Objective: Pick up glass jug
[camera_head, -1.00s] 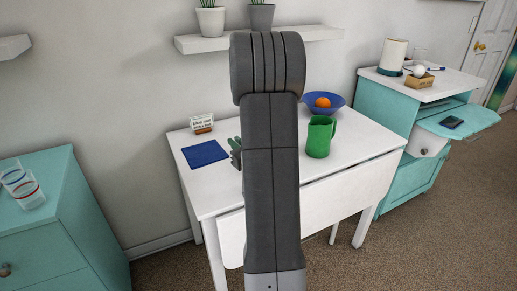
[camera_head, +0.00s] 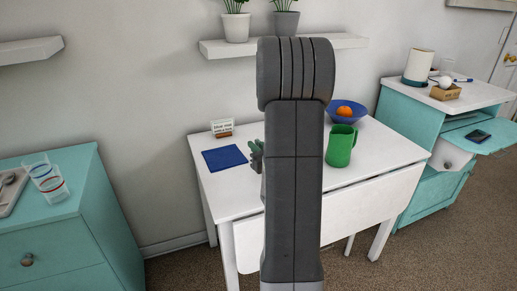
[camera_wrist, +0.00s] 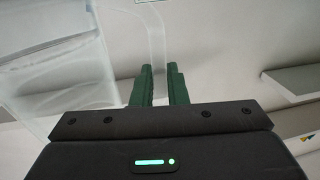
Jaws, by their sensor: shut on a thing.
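The glass jug (camera_wrist: 75,60) is clear and fills the upper left of the wrist view. Its pale handle (camera_wrist: 157,38) comes down to my gripper (camera_wrist: 159,72), whose two dark green fingers are shut on it. The jug's far side is cut off by the frame.
The white table (camera_head: 390,157) holds a blue cloth (camera_head: 224,158), a small sign (camera_head: 222,128), a green pitcher (camera_head: 341,146) and a blue bowl (camera_head: 362,116) with an orange (camera_head: 344,111). Teal cabinets (camera_head: 75,240) stand either side; two glasses (camera_head: 48,180) are on the left one.

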